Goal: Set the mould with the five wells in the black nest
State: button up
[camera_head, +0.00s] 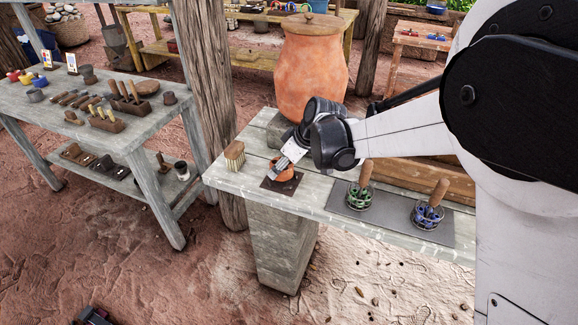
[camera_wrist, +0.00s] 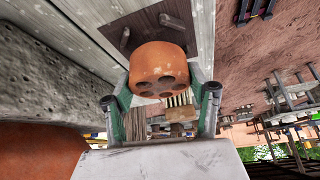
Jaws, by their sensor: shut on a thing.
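The mould is a round orange clay piece (camera_head: 281,171) at the near left of the front bench. The wrist view shows several dark wells in the face of the mould (camera_wrist: 160,72). My gripper (camera_head: 283,168) is shut on it, with one finger on each side in the wrist view (camera_wrist: 160,112). I cannot tell whether the mould touches the plate. No other black nest is clear to me.
A bristle brush (camera_head: 234,155) stands left of the plate. A large lidded clay jar (camera_head: 311,75) stands behind.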

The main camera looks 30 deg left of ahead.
jog(key=shift+f, duration=1.2)
jog(key=shift+f, duration=0.15)
jog(key=o, duration=1.5)
jog(key=shift+r, duration=0.25)
jog(key=p+v, duration=0.1)
jog(key=v, duration=1)
jog(key=shift+d+r, duration=0.25)
jog(key=shift+r, duration=0.1)
